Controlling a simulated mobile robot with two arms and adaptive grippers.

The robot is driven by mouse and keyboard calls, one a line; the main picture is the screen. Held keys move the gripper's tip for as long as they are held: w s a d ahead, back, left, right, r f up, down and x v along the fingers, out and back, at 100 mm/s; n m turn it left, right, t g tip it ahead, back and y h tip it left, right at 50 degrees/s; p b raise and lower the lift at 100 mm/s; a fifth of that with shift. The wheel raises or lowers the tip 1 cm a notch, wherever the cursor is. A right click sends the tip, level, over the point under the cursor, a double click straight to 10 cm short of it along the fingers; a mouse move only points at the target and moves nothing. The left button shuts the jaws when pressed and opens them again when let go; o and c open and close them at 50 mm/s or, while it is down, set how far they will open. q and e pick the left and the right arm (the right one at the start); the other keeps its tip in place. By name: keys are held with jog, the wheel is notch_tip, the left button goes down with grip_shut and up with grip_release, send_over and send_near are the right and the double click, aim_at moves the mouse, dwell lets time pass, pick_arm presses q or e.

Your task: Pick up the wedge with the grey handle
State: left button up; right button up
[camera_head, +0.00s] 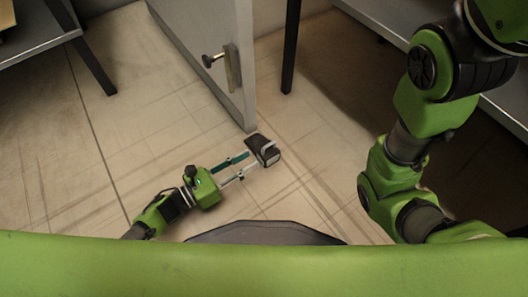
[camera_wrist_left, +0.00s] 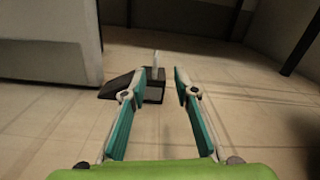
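The wedge (camera_head: 262,152) is a small black block with a light grey handle (camera_head: 269,147), and it rests on the tiled floor by the lower corner of the grey door. In the left wrist view the wedge (camera_wrist_left: 155,92) is just beyond the fingertips, its dark slope running left and its handle (camera_wrist_left: 155,60) upright. My left gripper (camera_head: 252,161) is open and empty, pointing at the wedge. In the left wrist view, the left finger of my left gripper (camera_wrist_left: 163,72) covers part of the wedge. Whether a fingertip touches it, I cannot tell. My right gripper is out of view.
The grey door (camera_head: 205,45) with a dark handle (camera_head: 222,62) stands just behind the wedge. A table with dark legs (camera_head: 292,45) is beyond. Another table (camera_head: 35,32) is at upper left. The tiled floor (camera_head: 140,110) around the wedge is mostly clear.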

aim_at(263, 149)
pick_arm(q)
jog(key=shift+x, duration=0.95)
jog(key=b+x, duration=0.2)
jog(key=x, duration=0.1)
jog(key=b+x, duration=0.1)
jog(key=b, duration=0.1)
jog(key=shift+w+r, duration=0.1)
jog(key=shift+w, duration=0.45)
jog(key=shift+w+d, duration=0.1)
jog(key=shift+d, duration=0.1)
jog(key=shift+d+r, duration=0.1)
jog(key=shift+r, duration=0.05)
jog(key=shift+c, duration=0.4)
grip_shut()
jog(key=shift+w+r, duration=0.1)
